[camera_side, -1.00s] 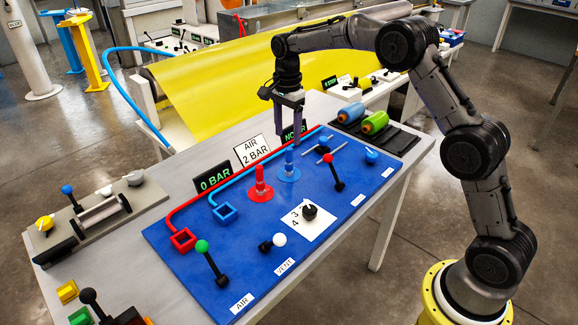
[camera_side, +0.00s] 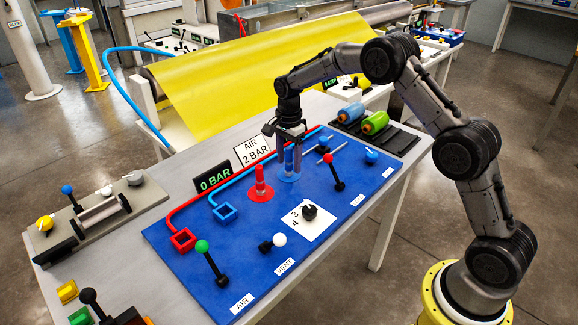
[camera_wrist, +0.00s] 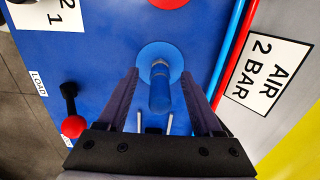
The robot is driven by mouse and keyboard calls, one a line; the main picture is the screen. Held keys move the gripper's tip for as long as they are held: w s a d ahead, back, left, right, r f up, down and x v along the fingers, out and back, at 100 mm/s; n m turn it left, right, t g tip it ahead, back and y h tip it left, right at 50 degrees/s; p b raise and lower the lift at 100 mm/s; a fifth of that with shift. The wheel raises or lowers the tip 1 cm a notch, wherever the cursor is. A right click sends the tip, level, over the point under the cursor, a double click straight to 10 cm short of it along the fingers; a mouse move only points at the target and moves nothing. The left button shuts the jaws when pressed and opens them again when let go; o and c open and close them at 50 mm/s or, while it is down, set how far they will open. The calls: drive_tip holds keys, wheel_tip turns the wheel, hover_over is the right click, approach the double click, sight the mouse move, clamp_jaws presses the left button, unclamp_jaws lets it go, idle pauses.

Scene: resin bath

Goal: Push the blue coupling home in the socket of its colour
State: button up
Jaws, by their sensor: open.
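The blue coupling (camera_side: 289,160) stands upright on a round blue base on the blue panel, and it also shows in the wrist view (camera_wrist: 159,92). My gripper (camera_side: 291,150) is open and lowered over it, with one finger on each side of the coupling. In the wrist view my gripper (camera_wrist: 163,85) shows gaps between both fingers and the coupling. The blue square socket (camera_side: 224,212) sits at the end of the blue line and looks empty. The red square socket (camera_side: 183,240) is to its left.
A red coupling (camera_side: 260,183) stands on a red base just left of the blue one. A red-knobbed lever (camera_side: 333,172) and thin rods (camera_side: 327,152) are close on the right. A sign reading AIR 2 BAR (camera_side: 252,149) stands behind.

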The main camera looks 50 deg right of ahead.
sight(289, 149)
clamp_jaws()
drive_tip(key=shift+r, duration=0.15)
idle(0.4)
drive_tip(key=shift+r, duration=0.55)
wheel_tip(289, 149, up, 2)
drive_tip(key=shift+s+r, duration=0.1)
drive_tip(key=shift+r, duration=0.1)
drive_tip(key=s+a+r, duration=0.1)
drive_tip(key=s+r, duration=0.8)
drive_tip(key=s, duration=0.4)
drive_tip(key=shift+s+a+r+m, duration=0.15)
drive_tip(key=shift+s+a+m, duration=0.15)
drive_tip(key=shift+s, duration=0.1)
